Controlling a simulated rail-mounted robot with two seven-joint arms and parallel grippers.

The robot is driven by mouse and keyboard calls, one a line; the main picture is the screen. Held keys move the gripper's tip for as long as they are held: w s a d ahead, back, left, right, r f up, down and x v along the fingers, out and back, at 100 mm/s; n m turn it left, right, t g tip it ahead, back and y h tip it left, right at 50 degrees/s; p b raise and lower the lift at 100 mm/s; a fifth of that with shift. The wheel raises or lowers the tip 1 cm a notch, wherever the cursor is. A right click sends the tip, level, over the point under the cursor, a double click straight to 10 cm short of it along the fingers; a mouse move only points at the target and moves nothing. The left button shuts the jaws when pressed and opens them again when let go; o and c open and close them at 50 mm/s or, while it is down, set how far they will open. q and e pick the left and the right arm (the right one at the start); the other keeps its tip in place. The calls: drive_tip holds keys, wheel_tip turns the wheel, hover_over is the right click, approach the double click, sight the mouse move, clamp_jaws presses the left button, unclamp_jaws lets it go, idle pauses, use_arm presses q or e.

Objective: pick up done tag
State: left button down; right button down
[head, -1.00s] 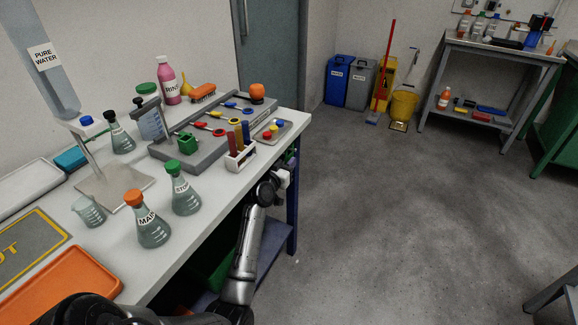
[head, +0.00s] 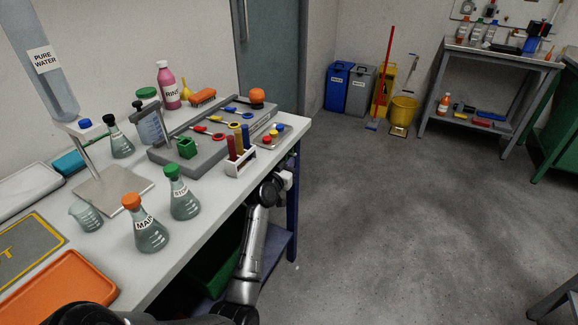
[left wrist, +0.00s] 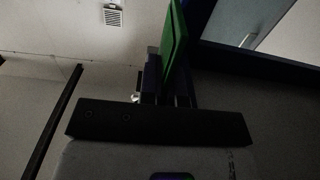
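I cannot make out a done tag for certain in either view. My left gripper (head: 287,180) is low beside the right end of the white table (head: 205,215), just under the tabletop edge. Its fingers are too small and dark in the head view to judge. In the left wrist view, a flat green piece (left wrist: 174,45) stands at the dark fingers (left wrist: 166,88). Any lettering on it is hidden, and I cannot tell whether the fingers touch it. My right gripper is not in view.
The test tube rack (head: 240,162), a small tray (head: 272,136) and the green-capped flask (head: 184,195) stand near the table edge. A blue table leg (head: 293,205) is close to my left gripper. The floor (head: 400,220) to the right is clear.

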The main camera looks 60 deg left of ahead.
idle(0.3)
use_arm(q)
drive_tip(key=shift+r+p, duration=0.35)
drive_tip(key=shift+p, duration=0.25)
drive_tip(key=w+d+p, duration=0.3)
drive_tip(key=w+d, duration=0.1)
drive_tip(key=d, duration=0.3)
drive_tip(key=w+d+p, duration=0.3)
drive_tip(key=w+d, duration=0.2)
drive_tip(key=d, duration=0.3)
drive_tip(key=shift+d, duration=0.3)
idle(0.6)
